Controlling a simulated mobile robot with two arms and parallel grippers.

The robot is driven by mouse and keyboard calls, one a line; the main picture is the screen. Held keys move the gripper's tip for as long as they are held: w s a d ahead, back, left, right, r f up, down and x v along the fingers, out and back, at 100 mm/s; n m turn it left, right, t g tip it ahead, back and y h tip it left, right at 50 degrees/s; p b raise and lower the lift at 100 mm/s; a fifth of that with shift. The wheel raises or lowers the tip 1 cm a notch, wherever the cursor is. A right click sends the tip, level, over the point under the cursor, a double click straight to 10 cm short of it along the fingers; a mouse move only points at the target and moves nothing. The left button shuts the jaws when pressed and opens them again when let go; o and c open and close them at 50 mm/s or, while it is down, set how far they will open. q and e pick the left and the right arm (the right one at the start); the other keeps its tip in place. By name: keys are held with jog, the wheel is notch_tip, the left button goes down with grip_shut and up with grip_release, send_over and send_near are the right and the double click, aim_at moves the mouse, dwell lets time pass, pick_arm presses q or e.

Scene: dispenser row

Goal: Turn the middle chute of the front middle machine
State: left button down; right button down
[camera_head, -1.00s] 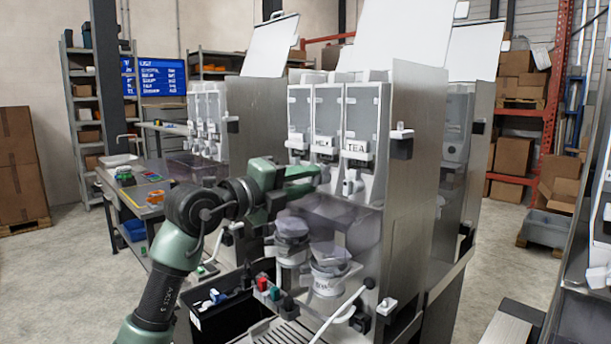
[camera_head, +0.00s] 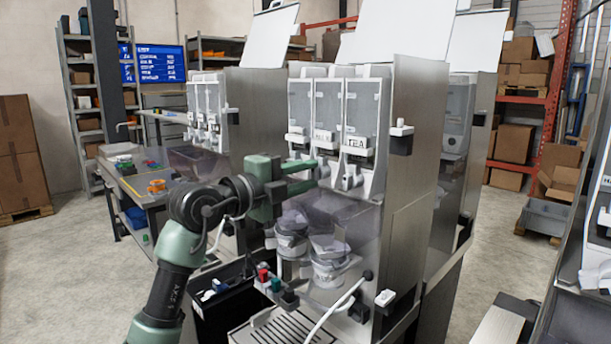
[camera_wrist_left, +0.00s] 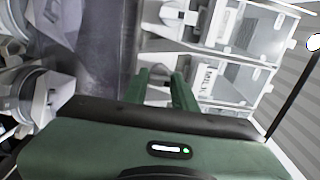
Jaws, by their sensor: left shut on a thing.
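The front middle machine (camera_head: 417,150) stands at centre, with three clear canisters side by side on top. The middle canister (camera_head: 328,108) has a label that reads MILK, and the right one (camera_head: 361,108) reads TEA. My left gripper (camera_head: 321,171) reaches in from the left and is shut on the middle chute, below the MILK label. The green fingers mostly hide this chute in the head view. In the left wrist view the fingers (camera_wrist_left: 160,92) stand on either side of the pale middle chute (camera_wrist_left: 158,76). The right chute (camera_head: 352,178) is free beside it. My right gripper is not in view.
Lidded cups (camera_head: 328,262) sit behind the machine's clear lower cover. Another machine (camera_head: 262,110) stands behind left.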

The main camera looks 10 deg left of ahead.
pick_arm(q)
jog(key=c, duration=1.1)
grip_release()
jog(key=shift+f, duration=0.1)
